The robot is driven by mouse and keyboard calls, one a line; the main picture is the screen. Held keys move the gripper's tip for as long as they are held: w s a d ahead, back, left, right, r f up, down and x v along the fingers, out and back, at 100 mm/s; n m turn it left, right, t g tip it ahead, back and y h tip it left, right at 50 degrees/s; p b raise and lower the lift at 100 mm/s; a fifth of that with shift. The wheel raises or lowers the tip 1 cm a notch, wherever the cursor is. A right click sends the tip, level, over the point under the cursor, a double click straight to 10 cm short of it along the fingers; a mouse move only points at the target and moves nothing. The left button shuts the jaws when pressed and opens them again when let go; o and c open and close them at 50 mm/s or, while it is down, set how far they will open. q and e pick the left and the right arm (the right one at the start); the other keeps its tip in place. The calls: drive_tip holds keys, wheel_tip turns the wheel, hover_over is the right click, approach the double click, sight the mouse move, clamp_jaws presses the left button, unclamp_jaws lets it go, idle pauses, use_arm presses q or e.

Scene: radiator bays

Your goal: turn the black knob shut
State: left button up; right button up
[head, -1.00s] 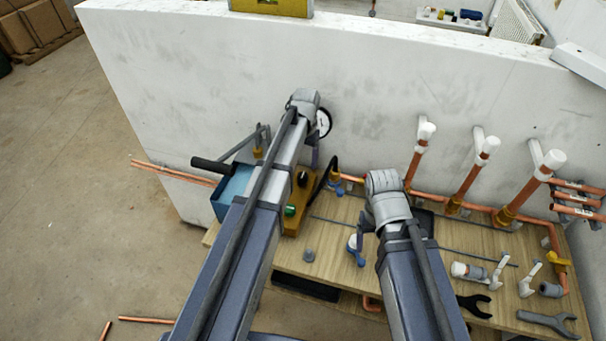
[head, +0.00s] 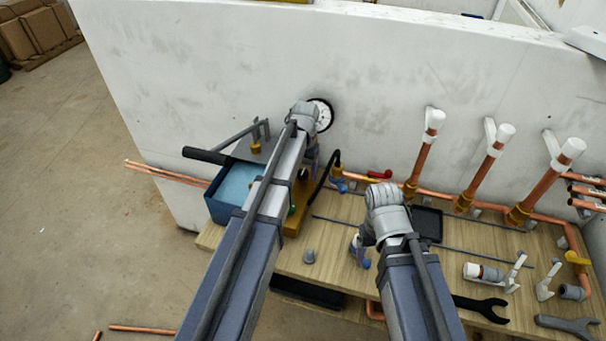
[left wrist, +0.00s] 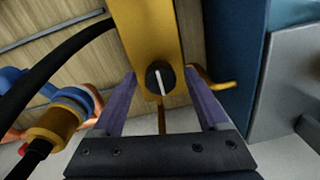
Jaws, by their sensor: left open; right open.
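The black knob (left wrist: 158,78) has a white pointer line and sits on the end of a yellow-brown box (left wrist: 147,30) in the left wrist view. My left gripper (left wrist: 162,80) is open, with one purple finger on each side of the knob and visible gaps to it. In the head view, the knob (head: 303,174) is partly hidden by my left arm, and the left gripper (head: 313,152) is by the box near the wall. My right gripper (head: 361,246) is open over the bench, its fingers partly hidden by the wrist.
A blue tank (head: 232,186) stands left of the box. A black hose (head: 325,180) curves up beside the box. A gauge (head: 322,114) is on the white wall. Copper pipes (head: 422,163) rise at the right, and spanners and fittings lie on the bench (head: 335,265).

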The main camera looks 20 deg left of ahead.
use_arm(q)
clamp_jaws()
idle(0.5)
drive_tip(key=m, duration=0.4)
drive_tip(key=shift+a, duration=0.1)
drive_tip(key=m, duration=0.4)
drive_tip(key=shift+m, duration=0.4)
drive_tip(key=m, duration=0.4)
drive_tip(key=shift+m, duration=2.5)
